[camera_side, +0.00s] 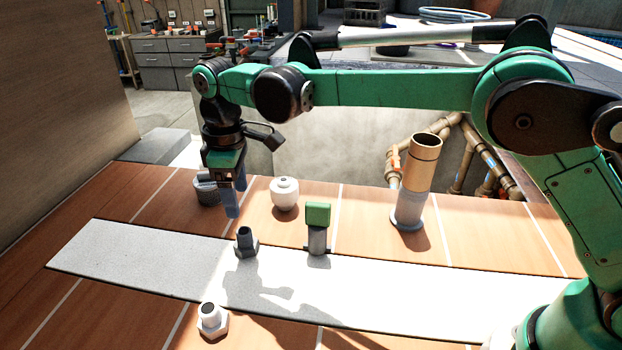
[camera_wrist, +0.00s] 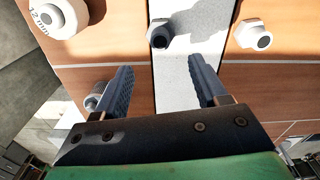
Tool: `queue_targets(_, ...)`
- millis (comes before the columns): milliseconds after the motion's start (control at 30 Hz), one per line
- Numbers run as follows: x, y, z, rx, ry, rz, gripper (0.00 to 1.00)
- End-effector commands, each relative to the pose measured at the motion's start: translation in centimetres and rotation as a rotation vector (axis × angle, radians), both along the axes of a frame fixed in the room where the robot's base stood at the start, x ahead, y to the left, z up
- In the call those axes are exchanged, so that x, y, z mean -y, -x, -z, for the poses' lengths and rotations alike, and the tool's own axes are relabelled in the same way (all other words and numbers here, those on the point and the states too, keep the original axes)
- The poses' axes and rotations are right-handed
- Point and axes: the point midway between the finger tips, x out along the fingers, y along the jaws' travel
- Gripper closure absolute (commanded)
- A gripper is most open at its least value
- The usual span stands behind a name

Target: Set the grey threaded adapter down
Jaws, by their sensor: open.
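The grey threaded adapter (camera_side: 245,243) stands upright on the pale grey strip (camera_side: 160,260), its hex base down and dark threaded neck up. It also shows in the wrist view (camera_wrist: 160,34), beyond the fingertips on the same strip. My gripper (camera_side: 232,211) is above the table, behind and slightly left of the adapter in the side view. In the wrist view my gripper (camera_wrist: 161,67) has its two fingers wide apart with nothing between them. The adapter is clear of both fingers.
A white hex adapter (camera_side: 211,320) stands in front of the strip. A white rounded fitting (camera_side: 285,195) and a grey cap-like part (camera_side: 206,190) are behind it. A green-topped fitting (camera_side: 318,226) and a tall pipe piece (camera_side: 420,165) stand to the right.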

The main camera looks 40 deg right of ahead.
Motion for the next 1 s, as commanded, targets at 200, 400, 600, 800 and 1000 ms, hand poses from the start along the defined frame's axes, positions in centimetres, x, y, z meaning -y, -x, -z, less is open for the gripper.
queue_targets(200, 0.0, 0.0, -3.2, 0.000, 0.000, 0.000, 0.34)
queue_targets(400, 0.9, 0.2, -4.7, 0.018, -0.008, 0.033, 0.34)
queue_targets(600, 5.5, 1.8, -7.5, 0.131, -0.060, 0.223, 0.34)
queue_targets(800, 11.1, 6.0, -8.6, 0.284, -0.135, 0.475, 0.34)
queue_targets(1000, 15.5, 11.1, -6.9, 0.434, -0.213, 0.709, 0.34)
